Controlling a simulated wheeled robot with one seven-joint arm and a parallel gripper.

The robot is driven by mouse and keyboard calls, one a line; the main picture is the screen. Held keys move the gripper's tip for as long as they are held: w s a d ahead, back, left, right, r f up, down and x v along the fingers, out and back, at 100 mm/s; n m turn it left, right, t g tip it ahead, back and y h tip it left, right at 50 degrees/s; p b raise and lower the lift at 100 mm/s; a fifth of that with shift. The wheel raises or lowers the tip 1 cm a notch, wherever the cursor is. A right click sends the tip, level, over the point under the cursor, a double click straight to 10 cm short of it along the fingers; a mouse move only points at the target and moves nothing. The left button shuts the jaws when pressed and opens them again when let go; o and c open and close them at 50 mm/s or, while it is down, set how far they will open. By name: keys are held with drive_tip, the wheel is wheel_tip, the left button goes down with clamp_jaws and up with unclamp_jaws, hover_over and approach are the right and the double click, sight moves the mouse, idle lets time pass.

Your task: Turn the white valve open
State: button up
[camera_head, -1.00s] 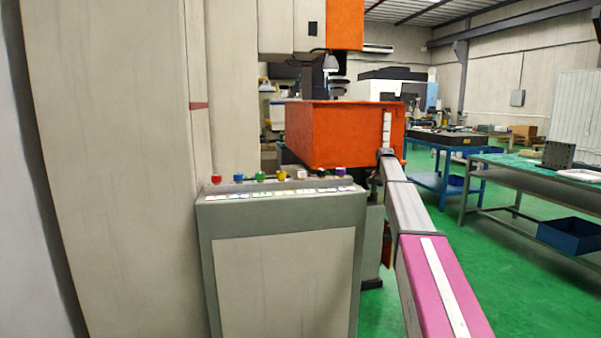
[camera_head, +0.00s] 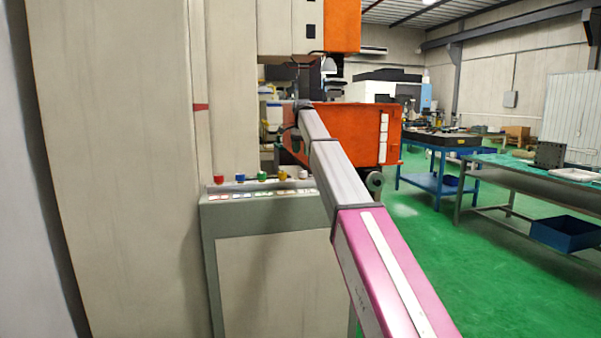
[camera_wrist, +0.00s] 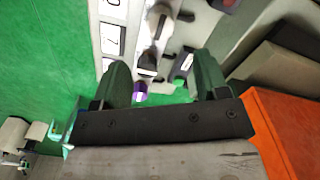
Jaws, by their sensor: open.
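The white valve (camera_head: 304,173) is a small knob near the right end of the visible row on top of the grey control panel (camera_head: 215,232), just left of my arm. In the wrist view, a pale knob (camera_wrist: 158,14) at the top edge appears to be the same valve. My gripper (camera_wrist: 163,72) is open, its two dark green fingers apart with nothing held between them. It is over the panel area, and the pale knob lies beyond the fingertips. In the head view my arm hides the gripper and the panel's right end.
Red (camera_head: 218,180), blue (camera_head: 240,178), green (camera_head: 261,176) and yellow (camera_head: 284,175) knobs stand left of the white one. A purple knob (camera_wrist: 139,89) shows between the fingers. An orange machine tank (camera_head: 355,135) stands behind the panel.

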sight(302, 174)
wheel_tip(302, 174, down, 9)
drive_tip(key=shift+f, duration=0.2)
drive_tip(key=c, duration=0.9)
